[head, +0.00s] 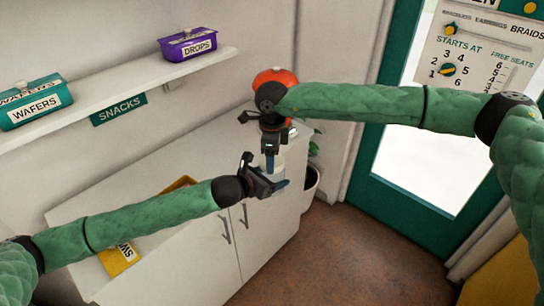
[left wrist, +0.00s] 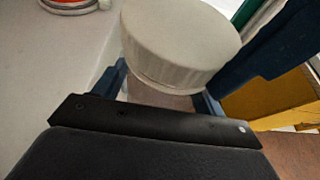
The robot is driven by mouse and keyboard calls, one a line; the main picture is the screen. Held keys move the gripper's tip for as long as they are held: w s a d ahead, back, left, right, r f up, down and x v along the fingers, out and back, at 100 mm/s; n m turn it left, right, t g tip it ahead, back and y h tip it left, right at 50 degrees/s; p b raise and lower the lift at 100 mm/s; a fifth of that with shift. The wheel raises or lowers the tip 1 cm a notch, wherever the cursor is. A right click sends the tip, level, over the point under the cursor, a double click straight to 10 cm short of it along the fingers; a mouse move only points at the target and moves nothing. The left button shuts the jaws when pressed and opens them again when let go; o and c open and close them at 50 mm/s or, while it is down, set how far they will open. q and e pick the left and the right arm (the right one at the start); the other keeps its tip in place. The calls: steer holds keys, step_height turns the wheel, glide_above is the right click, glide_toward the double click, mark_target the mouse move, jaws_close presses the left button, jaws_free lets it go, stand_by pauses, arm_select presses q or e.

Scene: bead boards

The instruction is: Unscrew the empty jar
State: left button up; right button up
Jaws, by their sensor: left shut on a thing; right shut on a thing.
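A small pale jar (head: 267,174) is held upright in the air in front of the white cabinet. My left gripper (head: 272,184) is shut on the jar body from the side, blue fingers on both sides. My right gripper (head: 270,158) comes down from above and is shut at the lid; one dark blue finger shows at the right of the left wrist view. The jar's contents are hidden, and so is whether lid and body are apart.
A white counter (head: 150,195) with cabinet doors stands behind. A red-orange round thing (head: 275,76) is behind my right gripper. A yellow labelled box (head: 118,260) is at lower left. A shelf (head: 170,75) holds teal and purple tins. A plant pot (head: 312,182) stands right of the cabinet.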

steer(key=n, duration=0.7)
steer(key=shift+w+r, duration=0.1)
steer(key=shift+r, duration=1.15)
stand_by(0.5)
